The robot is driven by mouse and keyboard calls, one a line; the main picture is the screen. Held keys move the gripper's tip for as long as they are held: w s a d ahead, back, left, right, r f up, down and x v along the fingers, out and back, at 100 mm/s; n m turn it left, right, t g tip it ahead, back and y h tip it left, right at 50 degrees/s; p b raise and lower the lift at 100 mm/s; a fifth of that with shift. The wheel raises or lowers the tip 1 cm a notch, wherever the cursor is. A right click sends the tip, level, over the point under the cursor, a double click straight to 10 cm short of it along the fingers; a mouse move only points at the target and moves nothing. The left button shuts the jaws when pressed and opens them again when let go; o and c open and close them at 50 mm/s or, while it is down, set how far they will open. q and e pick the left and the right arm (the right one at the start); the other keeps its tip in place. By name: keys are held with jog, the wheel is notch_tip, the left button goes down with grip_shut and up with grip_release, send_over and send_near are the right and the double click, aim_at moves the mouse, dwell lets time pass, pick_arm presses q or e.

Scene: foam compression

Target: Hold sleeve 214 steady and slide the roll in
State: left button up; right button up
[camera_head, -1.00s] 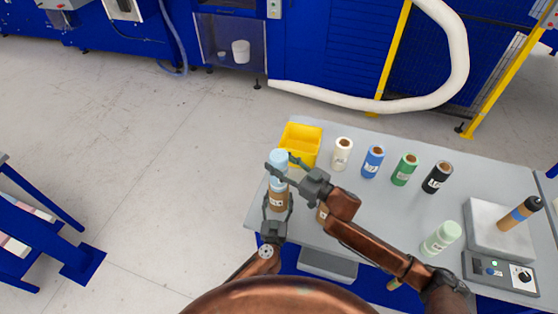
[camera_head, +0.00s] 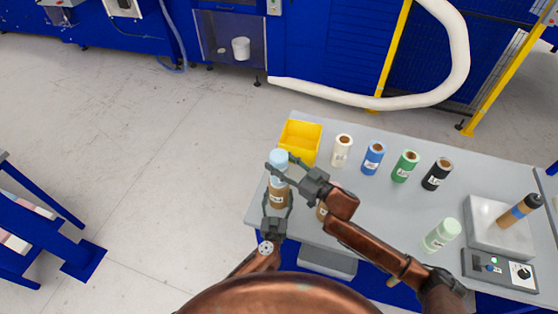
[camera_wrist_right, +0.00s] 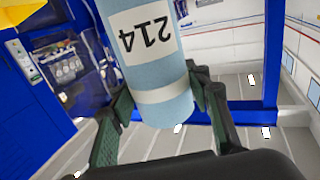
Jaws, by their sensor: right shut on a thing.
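The light-blue roll (camera_head: 278,157) stands upright, with 214 on its label in the right wrist view (camera_wrist_right: 150,75). My right gripper (camera_head: 279,170) is shut on the roll, one finger on each side. The brown sleeve (camera_head: 278,199) stands upright directly below the roll near the table's left edge, with a white label too small to read. My left gripper (camera_head: 278,204) has its fingers on both sides of the sleeve and looks shut on it. The roll's lower end meets the sleeve's top; how far it is inside, I cannot tell.
A yellow bin (camera_head: 300,140) stands just behind. White (camera_head: 341,151), blue (camera_head: 373,158), green (camera_head: 405,166) and black (camera_head: 437,174) rolls stand in a row. A pale-green roll (camera_head: 440,235) and a scale (camera_head: 485,228) are at the right.

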jog(key=shift+f, duration=0.3)
jog(key=shift+f, duration=1.05)
jog(key=shift+f, duration=0.45)
jog(key=shift+f, duration=0.5)
jog(key=o, duration=1.2)
jog(key=shift+f, duration=0.15)
jog(key=shift+s+d+r, duration=0.55)
jog(key=shift+s+d, duration=0.2)
jog(key=shift+d, duration=0.15)
jog(key=shift+s+d+r, duration=0.6)
jog(key=shift+s+d, duration=0.15)
jog(key=shift+d, duration=0.15)
jog(key=shift+s+d+r, duration=0.55)
jog(key=shift+s+d, duration=0.2)
jog(key=shift+d, duration=0.15)
